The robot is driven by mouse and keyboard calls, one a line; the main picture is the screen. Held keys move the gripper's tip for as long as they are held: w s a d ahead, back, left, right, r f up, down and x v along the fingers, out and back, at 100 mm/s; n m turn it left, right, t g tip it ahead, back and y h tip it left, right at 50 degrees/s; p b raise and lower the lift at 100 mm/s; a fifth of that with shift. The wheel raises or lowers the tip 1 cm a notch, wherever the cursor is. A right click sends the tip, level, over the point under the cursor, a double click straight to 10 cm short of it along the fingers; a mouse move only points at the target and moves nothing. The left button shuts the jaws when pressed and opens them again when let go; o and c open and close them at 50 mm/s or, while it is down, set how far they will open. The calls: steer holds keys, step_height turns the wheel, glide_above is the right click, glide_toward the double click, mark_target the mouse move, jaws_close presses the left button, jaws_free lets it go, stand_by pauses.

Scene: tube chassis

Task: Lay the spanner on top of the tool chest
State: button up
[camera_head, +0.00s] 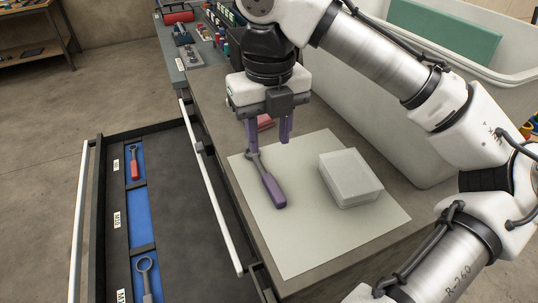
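A tool chest (212,98) has a grey-brown top with a pale mat (315,235) on it. A spanner-like tool with a grey head and dark purple handle (272,190) lies flat on the mat. My gripper (269,137) points down above the mat, by the head end of this tool. A grey ring-ended spanner (146,280) lies in the open drawer (185,235), cut off by the frame's lower edge.
A translucent box (350,177) stands on the mat, right of the purple-handled tool. The drawer also holds a red-handled tool (135,163) in a blue-lined slot. A large pale bin (390,130) borders the chest's right side.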

step_height(320, 180, up, 2)
steer(key=shift+r, duration=0.25)
stand_by(0.5)
